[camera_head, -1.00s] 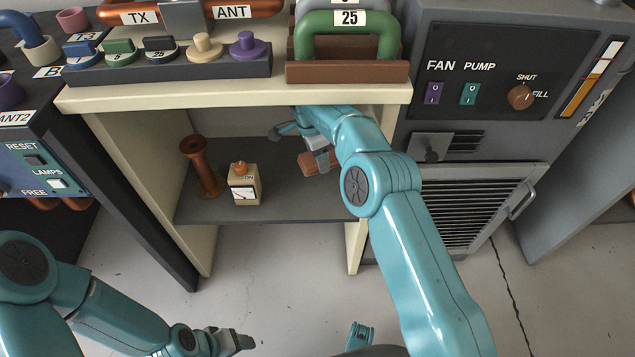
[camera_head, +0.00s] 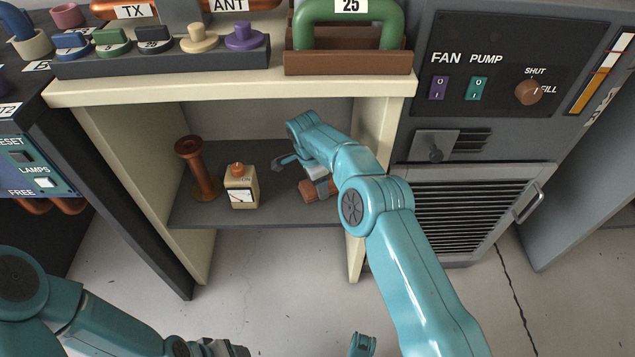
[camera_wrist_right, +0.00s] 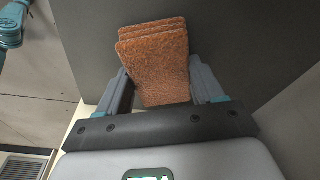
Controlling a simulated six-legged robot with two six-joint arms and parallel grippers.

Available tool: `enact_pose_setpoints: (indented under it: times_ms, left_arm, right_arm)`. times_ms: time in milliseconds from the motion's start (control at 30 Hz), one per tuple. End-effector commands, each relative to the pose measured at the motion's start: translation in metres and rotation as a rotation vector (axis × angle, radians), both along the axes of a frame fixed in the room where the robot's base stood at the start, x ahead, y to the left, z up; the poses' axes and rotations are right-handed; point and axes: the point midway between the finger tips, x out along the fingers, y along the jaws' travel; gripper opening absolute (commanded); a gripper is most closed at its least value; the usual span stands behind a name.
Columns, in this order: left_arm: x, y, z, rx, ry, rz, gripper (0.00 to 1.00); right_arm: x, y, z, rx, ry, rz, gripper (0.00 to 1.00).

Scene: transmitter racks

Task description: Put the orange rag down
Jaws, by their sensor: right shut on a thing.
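The orange rag (camera_head: 309,191) is a folded, layered, rough-textured cloth. It is held between the two fingers of my right gripper (camera_head: 320,182), inside the open cabinet over the right part of its grey shelf (camera_head: 275,212). In the right wrist view the rag (camera_wrist_right: 155,62) sits between both fingers (camera_wrist_right: 160,88), with the dark shelf surface behind it. I cannot tell whether the rag touches the shelf. My left gripper (camera_head: 232,350) is low at the bottom edge of the head view, partly cut off, away from the cabinet.
A copper-coloured spool (camera_head: 199,170) and a cream meter box with an orange knob (camera_head: 241,190) stand left of the rag on the shelf. The cabinet's cream right side wall (camera_head: 377,135) is close to my right arm. Shelf room shows between box and rag.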

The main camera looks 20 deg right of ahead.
Motion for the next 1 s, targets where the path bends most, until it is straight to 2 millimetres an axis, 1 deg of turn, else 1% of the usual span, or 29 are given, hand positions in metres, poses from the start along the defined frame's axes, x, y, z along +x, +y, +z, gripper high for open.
enact_pose_setpoints:
  times_ms: [33, 67, 100, 133, 433, 567, 667, 900, 1000]
  left_arm:
    - [0.000, 0.000, -0.003, 0.000, -0.001, 0.001, 0.62]
    - [0.000, 0.000, -0.002, 0.000, -0.001, 0.001, 0.62]
    - [0.000, 0.000, -0.001, 0.000, -0.001, 0.001, 0.62]
    - [0.000, 0.000, -0.001, 0.000, -0.001, 0.001, 0.62]
    - [0.000, 0.000, -0.001, 0.000, -0.001, 0.000, 0.62]
    - [0.000, 0.000, 0.004, 0.000, 0.000, -0.002, 0.62]
    - [-0.001, -0.001, 0.009, 0.000, 0.002, -0.006, 0.62]
    - [-0.005, -0.005, 0.025, -0.004, 0.008, -0.019, 0.62]
    - [-0.006, -0.006, 0.027, -0.004, 0.010, -0.023, 0.62]
  right_arm:
    - [0.000, 0.000, -0.003, 0.000, 0.001, 0.000, 0.43]
    - [0.000, 0.000, -0.003, 0.000, 0.001, 0.000, 0.70]
    - [0.000, 0.000, -0.002, 0.000, 0.001, 0.000, 0.83]
    - [0.000, 0.000, -0.002, 0.000, 0.001, 0.000, 0.93]
    - [0.000, 0.000, -0.001, 0.000, 0.001, 0.000, 0.93]
    - [0.000, 0.001, 0.008, 0.000, 0.000, 0.000, 0.93]
    - [0.000, 0.003, 0.022, 0.000, 0.000, 0.000, 0.93]
    - [-0.001, 0.009, 0.066, 0.001, -0.001, 0.000, 0.93]
    - [-0.002, 0.011, 0.075, 0.000, 0.001, 0.000, 0.93]
